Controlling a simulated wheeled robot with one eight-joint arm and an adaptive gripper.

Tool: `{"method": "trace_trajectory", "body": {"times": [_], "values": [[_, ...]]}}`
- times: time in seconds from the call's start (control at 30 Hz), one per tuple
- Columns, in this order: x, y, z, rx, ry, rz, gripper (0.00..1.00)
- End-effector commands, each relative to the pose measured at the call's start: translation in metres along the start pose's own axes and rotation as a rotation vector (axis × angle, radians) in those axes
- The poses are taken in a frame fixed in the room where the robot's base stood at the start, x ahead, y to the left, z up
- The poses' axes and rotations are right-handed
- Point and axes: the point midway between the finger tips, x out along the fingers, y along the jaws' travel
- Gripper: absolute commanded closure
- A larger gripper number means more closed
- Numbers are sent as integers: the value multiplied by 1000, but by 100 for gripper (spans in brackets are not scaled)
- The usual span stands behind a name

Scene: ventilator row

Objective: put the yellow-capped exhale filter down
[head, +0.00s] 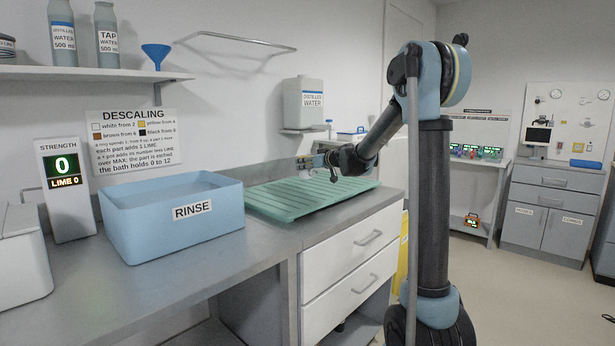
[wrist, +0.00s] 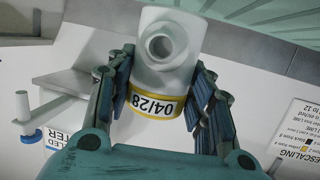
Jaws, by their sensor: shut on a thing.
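The exhale filter (wrist: 162,60) is a white cylinder with a round port, a yellow band and a "04/28" label. It sits between the two fingers of my gripper (wrist: 163,80) in the wrist view, and the gripper is shut on it. In the head view my gripper (head: 318,162) is small and above the green ribbed draining mat (head: 300,203); the filter is too small there to make out clearly. The mat's ribs also show at the top of the wrist view (wrist: 270,12). I cannot tell the exact gap between filter and mat.
A blue RINSE tub (head: 150,240) stands on the counter left of the mat. A strength display (head: 66,190) reads 0, LIME 0. A distilled water canister (head: 303,103) is on a wall shelf behind the mat. The mat looks empty.

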Motion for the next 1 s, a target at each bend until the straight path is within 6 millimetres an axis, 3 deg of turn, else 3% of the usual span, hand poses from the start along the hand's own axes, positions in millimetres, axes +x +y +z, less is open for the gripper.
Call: {"method": "trace_trajectory", "body": {"times": [0.3, 0.6, 0.63, 0.7, 1.0], "values": [[9, -1, 35, 0, 0, 0, 76], [10, -1, 37, 0, 0, -1, 76], [10, -1, 38, 0, 0, -1, 50], [10, -2, 37, 0, 0, -2, 34], [10, -2, 37, 0, 0, -2, 32]]}}
